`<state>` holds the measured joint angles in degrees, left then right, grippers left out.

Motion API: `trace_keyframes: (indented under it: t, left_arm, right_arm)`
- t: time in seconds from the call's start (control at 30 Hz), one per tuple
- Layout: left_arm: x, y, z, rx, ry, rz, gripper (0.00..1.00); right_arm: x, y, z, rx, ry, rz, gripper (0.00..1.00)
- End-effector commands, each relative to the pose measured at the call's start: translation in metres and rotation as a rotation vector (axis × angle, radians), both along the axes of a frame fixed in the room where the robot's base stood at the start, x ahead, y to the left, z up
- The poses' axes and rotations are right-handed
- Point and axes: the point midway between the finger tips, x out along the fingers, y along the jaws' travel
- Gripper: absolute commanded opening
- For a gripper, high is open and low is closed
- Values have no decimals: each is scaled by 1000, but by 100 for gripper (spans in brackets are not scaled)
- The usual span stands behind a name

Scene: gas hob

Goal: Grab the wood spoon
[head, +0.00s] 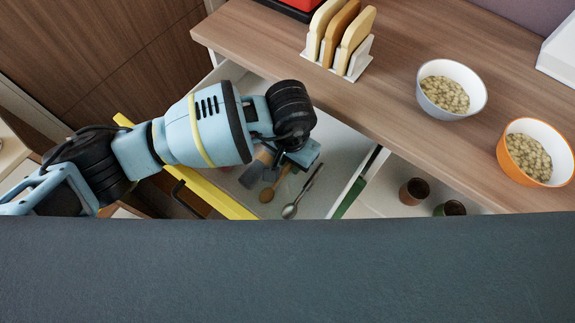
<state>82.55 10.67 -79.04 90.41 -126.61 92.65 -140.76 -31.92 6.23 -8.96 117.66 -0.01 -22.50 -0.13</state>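The wood spoon (267,193) lies in an open white drawer below the counter, in the head view. Its bowl end shows, and the upper part of its handle runs under my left gripper. My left gripper (304,158) is over the drawer, right above the spoon's handle end. The wrist hides most of its fingers, so I cannot tell whether it is open or shut, or whether it touches the spoon. My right gripper is not in view.
A metal spoon (290,210) lies right of the wood spoon, and a brush-like utensil (252,173) lies left. The drawer has a yellow front (222,197). The wooden counter (400,95) overhangs behind, with a toast rack (352,68), a white bowl (479,98) and an orange bowl (509,170).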

Motion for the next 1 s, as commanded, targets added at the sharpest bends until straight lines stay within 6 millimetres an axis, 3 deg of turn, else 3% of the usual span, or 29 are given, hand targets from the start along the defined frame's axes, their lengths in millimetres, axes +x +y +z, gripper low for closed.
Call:
trace_keyframes:
  t: [0.2,0.4,0.77,1.0]
  left_arm:
    - [0,0,-1,-1,-1,0,25]
    - [0,0,-1,-1,-1,0,0]
    - [1,0,4,-2,-2,0,0]
    - [2,-1,41,-3,-6,-1,0]
  right_arm:
    - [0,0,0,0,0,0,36]
    - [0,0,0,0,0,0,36]
    - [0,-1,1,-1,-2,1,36]
    - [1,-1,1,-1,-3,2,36]
